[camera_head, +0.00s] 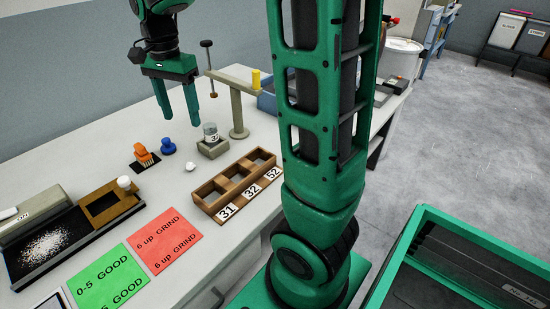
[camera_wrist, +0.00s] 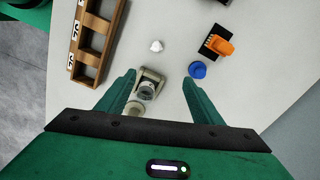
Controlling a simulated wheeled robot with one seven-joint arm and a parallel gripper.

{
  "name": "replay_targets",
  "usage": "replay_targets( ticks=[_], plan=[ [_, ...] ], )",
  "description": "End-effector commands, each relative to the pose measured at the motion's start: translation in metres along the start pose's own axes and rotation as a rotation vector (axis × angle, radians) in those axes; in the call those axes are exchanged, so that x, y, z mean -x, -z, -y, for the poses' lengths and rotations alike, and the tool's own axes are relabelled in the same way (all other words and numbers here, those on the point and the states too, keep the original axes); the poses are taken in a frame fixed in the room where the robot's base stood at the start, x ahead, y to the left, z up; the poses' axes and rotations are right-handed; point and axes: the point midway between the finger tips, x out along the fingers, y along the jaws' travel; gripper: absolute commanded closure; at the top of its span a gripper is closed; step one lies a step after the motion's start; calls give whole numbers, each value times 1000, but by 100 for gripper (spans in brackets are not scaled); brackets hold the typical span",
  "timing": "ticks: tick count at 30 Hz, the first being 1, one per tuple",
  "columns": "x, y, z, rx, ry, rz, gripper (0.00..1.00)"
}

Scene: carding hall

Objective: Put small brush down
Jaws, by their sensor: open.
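An orange piece with a black comb-like part, which looks like the small brush (camera_head: 143,154), lies on the white table beside a blue knob-shaped piece. It also shows at the upper right of the wrist view (camera_wrist: 221,44). My gripper (camera_head: 180,119) is open and empty, above the table. In the wrist view, the space between its fingers (camera_wrist: 160,78) is over a small glass jar (camera_wrist: 146,90) in a grey holder. The brush is outside the fingers, apart from them.
The blue piece (camera_head: 168,146) and a small white piece (camera_head: 190,167) are nearby. A wooden three-compartment tray (camera_head: 209,187), a grey post stand (camera_head: 238,110), red (camera_head: 163,240) and green (camera_head: 109,278) cards and a black tray (camera_head: 25,273) stand around. Bare table lies between them.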

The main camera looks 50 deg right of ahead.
Motion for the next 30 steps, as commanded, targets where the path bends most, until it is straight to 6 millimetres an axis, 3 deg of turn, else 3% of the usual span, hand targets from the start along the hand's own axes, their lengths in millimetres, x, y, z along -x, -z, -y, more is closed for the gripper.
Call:
replay_targets(
  ticks=[1, 9, 12, 15, 21, 30],
  plan=[
    [1, 7, -31, 50, 2, 0, 40],
    [-21, 15, -177, 387, 1, 7, 40],
    [-35, 7, -221, 504, 3, 13, 40],
    [-47, -1, -253, 598, 6, 17, 40],
    [-61, -12, -282, 697, 9, 23, 40],
    [-62, -13, -283, 707, 9, 23, 40]
  ],
)
